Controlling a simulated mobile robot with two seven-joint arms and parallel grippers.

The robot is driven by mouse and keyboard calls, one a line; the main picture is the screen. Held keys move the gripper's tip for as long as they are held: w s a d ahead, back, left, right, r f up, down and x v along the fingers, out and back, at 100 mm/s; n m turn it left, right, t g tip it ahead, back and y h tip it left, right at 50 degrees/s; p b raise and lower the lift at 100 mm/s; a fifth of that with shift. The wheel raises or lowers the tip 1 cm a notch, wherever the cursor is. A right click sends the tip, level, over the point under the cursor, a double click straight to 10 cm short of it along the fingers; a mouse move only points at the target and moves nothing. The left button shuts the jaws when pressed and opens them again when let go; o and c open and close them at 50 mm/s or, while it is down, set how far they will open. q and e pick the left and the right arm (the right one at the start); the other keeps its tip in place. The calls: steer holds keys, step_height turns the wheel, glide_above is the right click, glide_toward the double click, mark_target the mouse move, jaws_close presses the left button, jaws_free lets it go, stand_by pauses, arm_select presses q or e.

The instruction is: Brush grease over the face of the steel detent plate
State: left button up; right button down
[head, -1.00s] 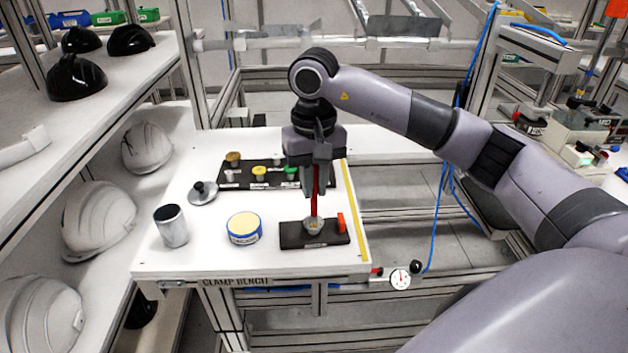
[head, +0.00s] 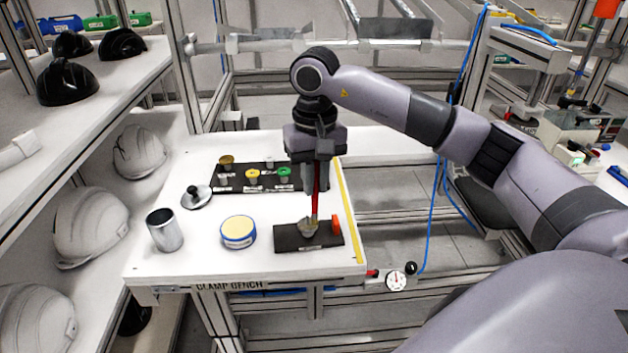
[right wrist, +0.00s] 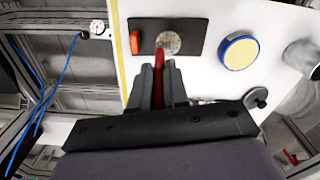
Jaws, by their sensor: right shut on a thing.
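My right gripper (head: 314,180) is shut on a red-handled brush (head: 316,195), held upright with its head down at the round steel detent plate (head: 309,229). The plate sits on a dark base (head: 287,238) at the bench's front right. Whether the bristles touch the plate face is hard to tell. In the right wrist view the red handle (right wrist: 159,60) reaches from the gripper (right wrist: 162,95) to the edge of the plate (right wrist: 170,43). A round tin (head: 238,232) with a pale yellow top and blue side stands left of the base. My left gripper is not in view.
An orange block (head: 336,223) is on the dark base's right end. A metal cup (head: 164,231) and a knobbed lid (head: 196,197) stand at the left. Behind is a dark tray (head: 238,184) with several small coloured parts. Helmet shelves line the left.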

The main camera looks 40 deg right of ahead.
steer(key=shift+w, duration=0.15)
steer(key=shift+w, duration=0.25)
steer(key=shift+w, duration=0.1)
steer(key=shift+w, duration=0.3)
steer(key=shift+w+a, duration=0.1)
steer(key=shift+a, duration=0.1)
steer(key=shift+w+a+p, duration=0.1)
steer(key=shift+a+p, duration=0.1)
steer(key=shift+p, duration=0.1)
steer(key=shift+a, duration=0.2)
steer(key=shift+a, duration=0.25)
